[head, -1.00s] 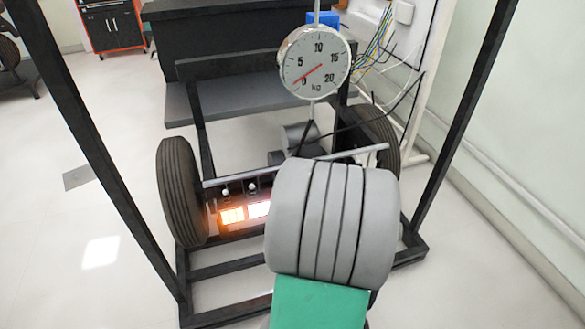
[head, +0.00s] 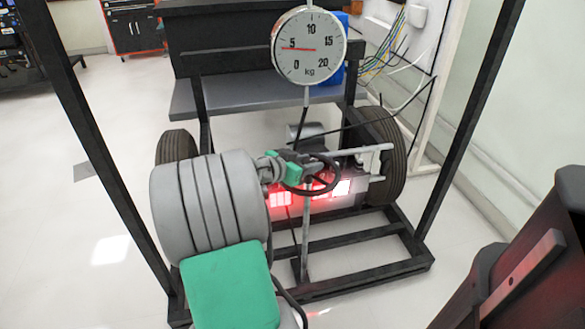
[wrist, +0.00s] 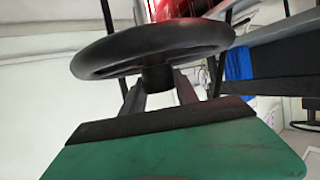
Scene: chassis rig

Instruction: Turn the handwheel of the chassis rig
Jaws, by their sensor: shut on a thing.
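The black handwheel (head: 314,192) is on the chassis rig, in front of the lit red panels. In the head view my gripper (head: 303,172), with its green body, reaches it from the left and partly covers it. In the wrist view the handwheel (wrist: 150,47) spans the upper middle. The two fingers of my gripper (wrist: 158,85) extend up to the wheel, one on each side of its dark hub. My gripper is shut on the handwheel. The exact finger contact is hidden beneath the rim. The round gauge (head: 309,46) hangs above, its red needle near 5.
Tyres stand at the left (head: 176,147) and right (head: 383,150) of the rig. Black frame posts rise at the left (head: 80,120) and right (head: 470,115). A dark bench (head: 235,95) is behind. Pale floor is open at the left.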

